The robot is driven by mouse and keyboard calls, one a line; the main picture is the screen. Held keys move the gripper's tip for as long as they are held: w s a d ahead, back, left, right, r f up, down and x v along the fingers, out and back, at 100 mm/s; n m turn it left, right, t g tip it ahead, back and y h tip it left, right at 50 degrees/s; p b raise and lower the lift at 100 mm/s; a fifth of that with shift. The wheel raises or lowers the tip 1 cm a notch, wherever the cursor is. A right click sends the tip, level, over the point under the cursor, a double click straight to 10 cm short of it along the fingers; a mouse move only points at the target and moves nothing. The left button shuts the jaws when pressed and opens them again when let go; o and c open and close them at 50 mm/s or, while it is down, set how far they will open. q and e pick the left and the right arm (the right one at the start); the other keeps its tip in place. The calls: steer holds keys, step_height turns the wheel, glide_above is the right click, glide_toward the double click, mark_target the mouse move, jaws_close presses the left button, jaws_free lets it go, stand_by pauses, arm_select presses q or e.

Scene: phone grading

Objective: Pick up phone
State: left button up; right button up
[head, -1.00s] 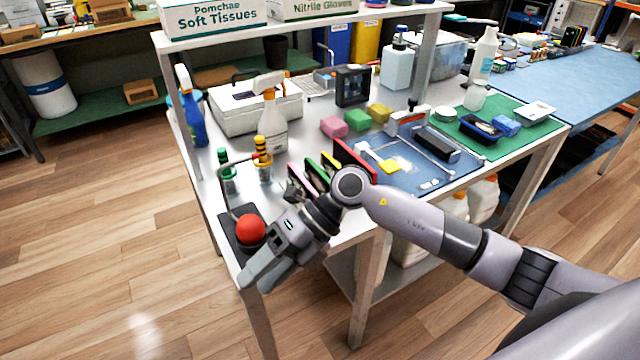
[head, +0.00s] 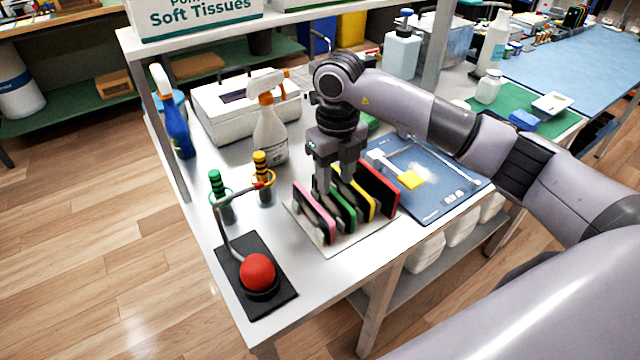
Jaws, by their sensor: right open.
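Several phones stand upright on edge in a rack (head: 338,240) on the metal table: a pink one (head: 312,212), a green one (head: 338,208), a yellow one (head: 356,196) and a red one (head: 378,187). My right gripper (head: 333,188) points down from above the rack. Its fingers are open and reach down near the green phone, between the pink and yellow ones. I cannot tell whether the fingers touch a phone. My left gripper is not in view.
A red ball on a black base with a bent rod (head: 257,272) stands at the front left. Spray bottles (head: 270,130) and a white box (head: 222,110) stand behind. A blue mat (head: 440,205) lies to the right. A shelf (head: 290,18) overhangs the back.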

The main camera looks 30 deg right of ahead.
mark_target(333, 190)
steer(key=shift+w+f, duration=0.1)
steer(key=shift+w, duration=0.05)
step_height(333, 190, down, 7)
steer(key=shift+a+r+p, duration=0.1)
steer(key=shift+p, duration=0.5)
steer(key=shift+c, duration=0.3)
jaws_close()
